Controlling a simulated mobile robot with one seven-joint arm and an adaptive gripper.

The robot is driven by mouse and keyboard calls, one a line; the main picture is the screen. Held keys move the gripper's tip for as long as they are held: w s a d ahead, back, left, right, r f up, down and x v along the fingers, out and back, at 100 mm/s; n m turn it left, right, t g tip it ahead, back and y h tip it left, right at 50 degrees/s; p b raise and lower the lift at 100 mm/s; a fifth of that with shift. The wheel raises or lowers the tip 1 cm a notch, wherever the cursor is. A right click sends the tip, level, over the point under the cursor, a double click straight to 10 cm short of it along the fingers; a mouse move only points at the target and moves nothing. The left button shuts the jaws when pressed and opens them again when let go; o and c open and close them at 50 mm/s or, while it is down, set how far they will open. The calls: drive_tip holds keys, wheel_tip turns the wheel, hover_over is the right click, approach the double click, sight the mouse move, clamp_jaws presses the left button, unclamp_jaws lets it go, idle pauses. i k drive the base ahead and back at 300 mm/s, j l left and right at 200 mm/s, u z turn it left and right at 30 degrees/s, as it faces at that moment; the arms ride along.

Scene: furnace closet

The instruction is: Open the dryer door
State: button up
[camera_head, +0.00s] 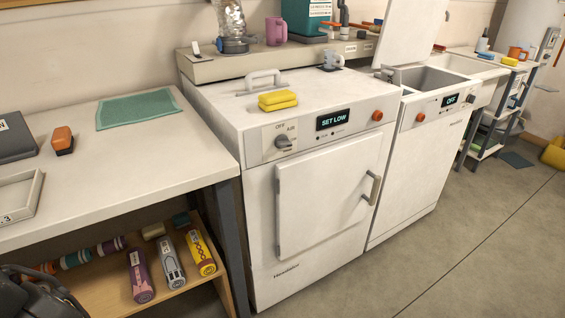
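The dryer (262,272) is a white front-loading machine in the middle, with a display reading SET LOW and a knob on its top front panel. Its square white door (320,200) looks shut against the front. A grey vertical bar handle (374,188) is on the door's right side, and hinges show at its left edge. My gripper (42,292) shows only in part as a dark shape at the lower left corner, well to the left of the dryer and apart from it. Its fingertips cannot be made out, and nothing is seen held.
A white worktop (90,185) with an orange-topped block (62,140) and a green cloth (138,108) stands left of the dryer, above a shelf of rolled items. A second white machine (420,165) with its lid up adjoins at right. Floor in front (450,250) is clear.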

sight(321, 193)
drive_tip(key=i+l+z, duration=0.25)
drive_tip(key=l, duration=0.2)
drive_tip(key=i+l+z, duration=0.1)
drive_tip(key=l+z, duration=0.15)
drive_tip(key=l, duration=0.15)
drive_tip(key=i+l+z, duration=0.25)
drive_tip(key=l, duration=0.1)
